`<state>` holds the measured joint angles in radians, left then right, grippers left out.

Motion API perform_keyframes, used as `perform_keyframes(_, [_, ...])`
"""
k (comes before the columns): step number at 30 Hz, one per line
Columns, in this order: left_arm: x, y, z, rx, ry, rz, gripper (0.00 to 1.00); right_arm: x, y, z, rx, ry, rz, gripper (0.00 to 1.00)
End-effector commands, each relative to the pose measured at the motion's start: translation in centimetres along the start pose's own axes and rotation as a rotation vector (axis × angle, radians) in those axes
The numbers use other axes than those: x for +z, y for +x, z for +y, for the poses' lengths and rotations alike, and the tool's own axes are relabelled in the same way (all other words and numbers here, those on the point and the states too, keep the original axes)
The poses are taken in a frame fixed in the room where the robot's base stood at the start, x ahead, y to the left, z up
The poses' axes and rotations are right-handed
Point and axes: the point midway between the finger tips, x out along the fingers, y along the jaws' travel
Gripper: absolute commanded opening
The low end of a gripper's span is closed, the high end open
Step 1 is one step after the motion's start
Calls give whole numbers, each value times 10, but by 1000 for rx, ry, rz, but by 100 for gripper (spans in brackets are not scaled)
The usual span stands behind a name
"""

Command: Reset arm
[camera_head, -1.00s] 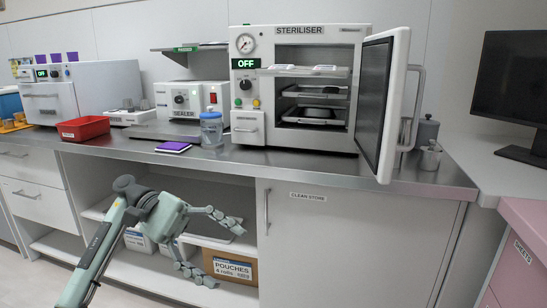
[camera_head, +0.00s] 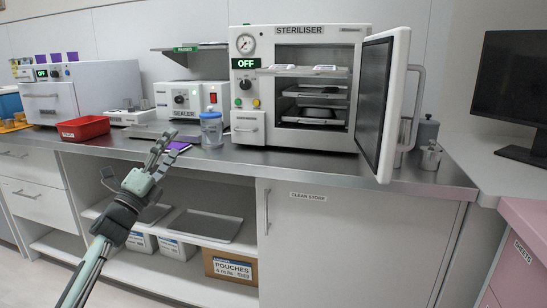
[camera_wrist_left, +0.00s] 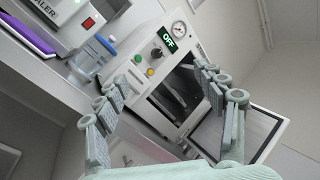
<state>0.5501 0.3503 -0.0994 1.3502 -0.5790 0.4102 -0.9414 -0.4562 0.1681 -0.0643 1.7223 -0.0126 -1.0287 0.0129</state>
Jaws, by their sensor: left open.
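My left gripper (camera_head: 161,153) is open and empty, raised at the counter's front edge, its fingers pointing up. In the head view it overlaps part of the purple pad (camera_head: 178,145). In the left wrist view its two fingers (camera_wrist_left: 160,98) stand wide apart with nothing between them; the steriliser (camera_wrist_left: 172,75) shows tilted beyond them. The white steriliser (camera_head: 305,28) stands on the counter with its door (camera_head: 385,105) swung open and its display reading OFF. Pouches lie on its top tray, with more trays below. My right gripper is not in view.
A clear blue-lidded jar (camera_head: 211,130) stands left of the steriliser. The sealer (camera_head: 190,100) and a red bin (camera_head: 83,128) are further left. Metal canisters (camera_head: 430,157) stand right of the open door. Below the counter (camera_head: 130,150), open shelves hold trays (camera_head: 206,225) and a pouches box (camera_head: 230,266).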

Motion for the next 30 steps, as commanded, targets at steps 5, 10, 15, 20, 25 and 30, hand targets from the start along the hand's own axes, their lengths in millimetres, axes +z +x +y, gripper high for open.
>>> perform_keyframes(5, [64,-31,98,345,-543,-399,70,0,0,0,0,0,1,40])
perform_keyframes(10, [72,-91,171,580,-947,-750,70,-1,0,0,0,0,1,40])
perform_keyframes(15, [54,-149,212,750,-1216,-1047,70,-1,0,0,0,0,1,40])
perform_keyframes(20, [21,-204,235,890,-1372,-1282,70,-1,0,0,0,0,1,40])
perform_keyframes(25, [-27,-260,255,980,-1359,-1284,70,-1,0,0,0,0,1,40])
perform_keyframes(30, [-83,-332,270,1094,-1350,-1301,70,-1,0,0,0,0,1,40])
